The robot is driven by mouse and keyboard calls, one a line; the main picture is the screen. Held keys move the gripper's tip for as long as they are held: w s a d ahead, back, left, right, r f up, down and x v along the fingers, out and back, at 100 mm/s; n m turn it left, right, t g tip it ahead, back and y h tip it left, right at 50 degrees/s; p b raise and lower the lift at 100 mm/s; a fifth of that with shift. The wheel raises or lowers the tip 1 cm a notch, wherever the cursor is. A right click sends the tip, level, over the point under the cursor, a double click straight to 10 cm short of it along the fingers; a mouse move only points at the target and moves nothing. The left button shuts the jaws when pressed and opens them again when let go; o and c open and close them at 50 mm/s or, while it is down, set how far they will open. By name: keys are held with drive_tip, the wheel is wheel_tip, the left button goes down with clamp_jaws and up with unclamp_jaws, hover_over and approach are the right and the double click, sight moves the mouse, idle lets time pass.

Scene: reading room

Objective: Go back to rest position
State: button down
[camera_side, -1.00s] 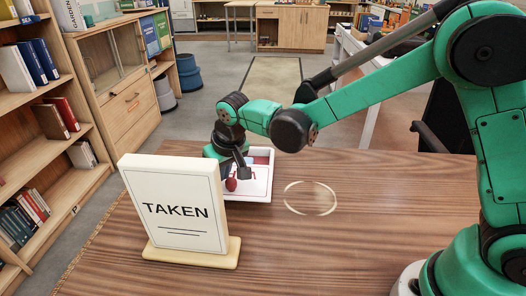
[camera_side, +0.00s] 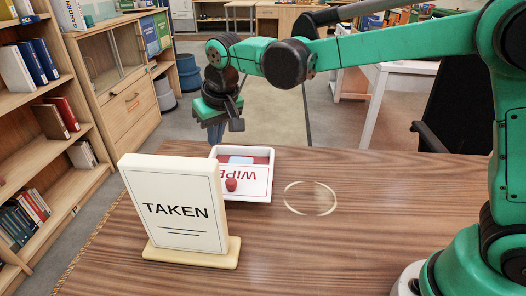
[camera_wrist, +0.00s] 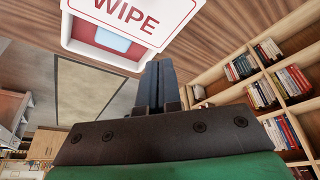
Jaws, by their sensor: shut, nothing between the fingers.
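My gripper (camera_side: 216,132) hangs in the air above the far edge of the table, behind and a little left of the white tray. In the wrist view its two dark fingers (camera_wrist: 157,84) lie together with nothing between them. The white tray (camera_side: 262,199) stands on the table with a card reading WIPE (camera_side: 244,180) over its front part. A small red knob (camera_side: 231,184) shows on the card. Something light blue (camera_side: 240,160) lies inside the tray; in the wrist view the tray (camera_wrist: 67,28) is above the fingers.
A white TAKEN sign (camera_side: 178,205) on a cream base stands at the table's front left, hiding the tray's left part. A pale ring mark (camera_side: 310,198) is on the wooden table (camera_side: 370,215). Bookshelves (camera_side: 75,165) line the left; a black chair (camera_side: 455,110) is behind the table.

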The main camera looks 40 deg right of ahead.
drive_tip(key=s+d+t, duration=0.3)
drive_tip(key=s+d, duration=0.7)
drive_tip(key=s, duration=0.6)
drive_tip(key=shift+d, duration=0.2)
